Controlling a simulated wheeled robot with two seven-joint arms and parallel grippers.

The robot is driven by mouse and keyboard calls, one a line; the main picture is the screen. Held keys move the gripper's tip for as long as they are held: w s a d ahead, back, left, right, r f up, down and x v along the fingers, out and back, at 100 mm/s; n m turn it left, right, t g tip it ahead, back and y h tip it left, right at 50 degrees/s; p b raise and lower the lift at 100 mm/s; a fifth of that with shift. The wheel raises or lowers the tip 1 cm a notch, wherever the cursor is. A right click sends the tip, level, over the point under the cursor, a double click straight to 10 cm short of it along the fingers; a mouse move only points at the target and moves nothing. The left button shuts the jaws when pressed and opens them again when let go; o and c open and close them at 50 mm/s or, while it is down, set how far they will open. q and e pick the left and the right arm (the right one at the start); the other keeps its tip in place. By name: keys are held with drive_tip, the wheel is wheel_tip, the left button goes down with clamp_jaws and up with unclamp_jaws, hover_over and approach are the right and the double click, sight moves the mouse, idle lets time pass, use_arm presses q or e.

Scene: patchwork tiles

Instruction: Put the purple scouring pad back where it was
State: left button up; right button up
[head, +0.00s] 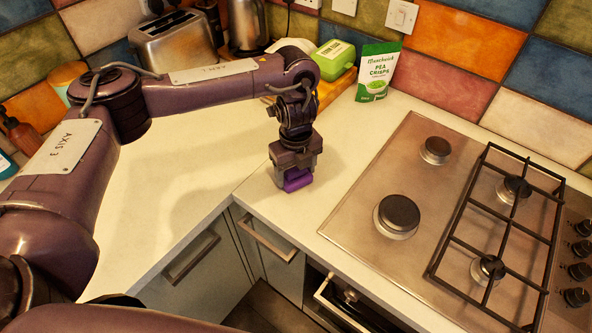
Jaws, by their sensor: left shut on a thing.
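The purple scouring pad (297,181) is a small purple block at the tip of my left gripper (295,170). My left gripper points down and is shut on the pad, near the front edge of the white worktop (330,195) at its inner corner. The gripper hides the upper part of the pad. I cannot tell whether the pad touches the worktop. My right gripper is not in view.
A steel gas hob (410,170) takes up the right. The worktop beside the gripper is clear.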

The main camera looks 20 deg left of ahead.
sight(296, 169)
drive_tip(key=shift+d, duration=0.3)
use_arm(q)
drive_tip(key=shift+f, duration=0.1)
drive_tip(key=o, duration=0.9)
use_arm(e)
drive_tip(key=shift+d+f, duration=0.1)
use_arm(q)
drive_tip(key=shift+r, duration=0.3)
wheel_tip(296, 169, up, 12)
drive_tip(key=shift+f, duration=0.15)
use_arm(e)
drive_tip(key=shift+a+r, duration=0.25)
